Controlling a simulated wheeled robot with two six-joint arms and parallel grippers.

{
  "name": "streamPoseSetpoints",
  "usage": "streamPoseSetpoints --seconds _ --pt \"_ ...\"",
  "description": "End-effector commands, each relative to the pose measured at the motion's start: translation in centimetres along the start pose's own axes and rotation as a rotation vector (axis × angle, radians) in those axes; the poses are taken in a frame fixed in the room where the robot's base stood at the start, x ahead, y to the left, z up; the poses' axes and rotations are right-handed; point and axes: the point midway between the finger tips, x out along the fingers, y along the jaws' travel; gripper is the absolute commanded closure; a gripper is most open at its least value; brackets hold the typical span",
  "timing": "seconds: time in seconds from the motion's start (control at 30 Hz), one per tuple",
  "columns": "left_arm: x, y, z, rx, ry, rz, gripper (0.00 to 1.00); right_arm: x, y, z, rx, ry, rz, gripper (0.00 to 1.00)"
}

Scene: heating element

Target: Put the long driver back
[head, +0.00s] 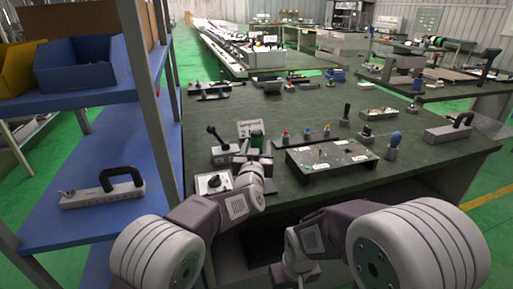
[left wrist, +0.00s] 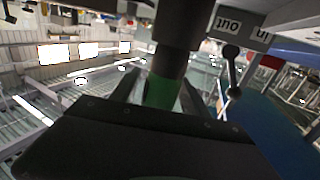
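The driver (head: 256,138) has a green and black handle and stands upright above the left part of the dark green bench. In the left wrist view, its dark handle with a green band (left wrist: 160,93) fills the space between the fingers. My left gripper (head: 258,155) is at the driver, with one finger on each side, and looks shut on it. The driver's lower end is hidden, so I cannot tell whether it sits in a holder. My right arm is folded low at the front, and its fingertips are not visible.
A lever switch box (head: 224,152) and a knob box (head: 213,183) stand left of the driver. Several small drivers, including a red-topped one (head: 285,135), stand to its right. A circuit board (head: 331,157) lies at front. A blue shelf (head: 75,215) borders the left.

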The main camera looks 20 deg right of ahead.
Motion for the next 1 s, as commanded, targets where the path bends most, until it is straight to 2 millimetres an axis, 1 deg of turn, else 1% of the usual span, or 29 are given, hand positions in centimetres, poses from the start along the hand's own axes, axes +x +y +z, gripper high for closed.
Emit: streamPoseSetpoints --seconds 0.23,0.3,0.37,0.47,0.8,0.9,1.0 --pt "0.0 0.0 -0.1 0.0 0.001 0.0 0.46 0.0 0.0 0.0 0.0 0.0 0.0 0.65" --pt "0.0 0.0 -0.4 -0.001 0.002 0.0 0.46 -0.2 0.0 0.0 0.0 0.0 0.0 0.65" --pt "-0.4 0.0 -0.3 0.0 0.001 0.001 0.46 -0.1 0.0 0.0 0.0 0.0 0.0 0.65" --pt "-1.8 0.1 -0.3 0.0 0.001 0.002 0.46 0.0 0.0 0.0 0.0 0.0 0.0 0.65" --pt "-9.1 0.1 -0.3 -0.001 0.001 0.003 0.46 0.0 0.0 0.0 0.0 0.0 0.0 0.65" --pt "-10.7 0.1 -0.3 -0.001 0.001 0.002 0.46 -0.1 0.0 0.0 0.0 0.0 0.0 0.65" --pt "-11.7 0.1 -0.3 0.0 0.002 0.002 0.46 -0.1 0.0 0.0 0.0 0.0 0.0 0.65"
